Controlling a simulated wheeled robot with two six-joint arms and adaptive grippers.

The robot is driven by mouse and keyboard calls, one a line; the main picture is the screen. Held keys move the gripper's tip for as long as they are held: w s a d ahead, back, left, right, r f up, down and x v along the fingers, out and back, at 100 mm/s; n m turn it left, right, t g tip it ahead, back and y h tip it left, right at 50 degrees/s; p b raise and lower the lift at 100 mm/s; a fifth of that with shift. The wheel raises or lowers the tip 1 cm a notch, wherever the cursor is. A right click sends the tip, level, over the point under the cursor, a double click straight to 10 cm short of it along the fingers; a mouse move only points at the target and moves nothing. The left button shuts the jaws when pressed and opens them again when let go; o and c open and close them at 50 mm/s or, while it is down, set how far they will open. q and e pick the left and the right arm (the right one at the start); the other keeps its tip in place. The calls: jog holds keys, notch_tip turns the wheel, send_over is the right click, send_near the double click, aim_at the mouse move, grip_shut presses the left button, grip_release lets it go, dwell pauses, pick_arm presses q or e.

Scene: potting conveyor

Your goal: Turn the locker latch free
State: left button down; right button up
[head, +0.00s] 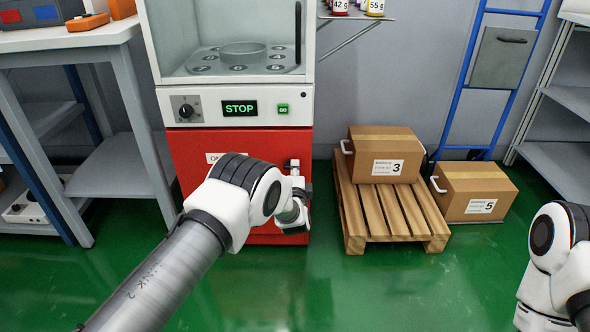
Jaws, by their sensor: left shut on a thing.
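The red locker (200,143) forms the lower front of the machine, with a white label partly hidden by my left arm. A small grey and white latch fitting (293,166) shows at the right side of its red door. My left gripper (298,194) is at the right side of the door, just below the top of this fitting, and is shut on the latch. Its fingertips and the gripped part are mostly hidden behind my wrist, so the latch's angle cannot be made out. My right arm shows at the right edge; its gripper is out of view.
Above the locker are a dial (186,110), a STOP display (240,107) and a glazed chamber with numbered places. A wooden pallet (388,212) with carton 3 (372,150) stands right, beside carton 5 (465,188). A grey workbench (130,120) stands left. Green floor before the pallet is clear.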

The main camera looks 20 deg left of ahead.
pick_arm(q)
jog(key=shift+w+a+r, duration=0.15)
jog(key=shift+r, duration=0.2)
jog(key=c, duration=1.2)
grip_release()
jog(key=shift+o, duration=0.2)
jog(key=shift+f, duration=0.15)
jog(key=shift+f, duration=0.15)
jog(key=v, duration=1.2)
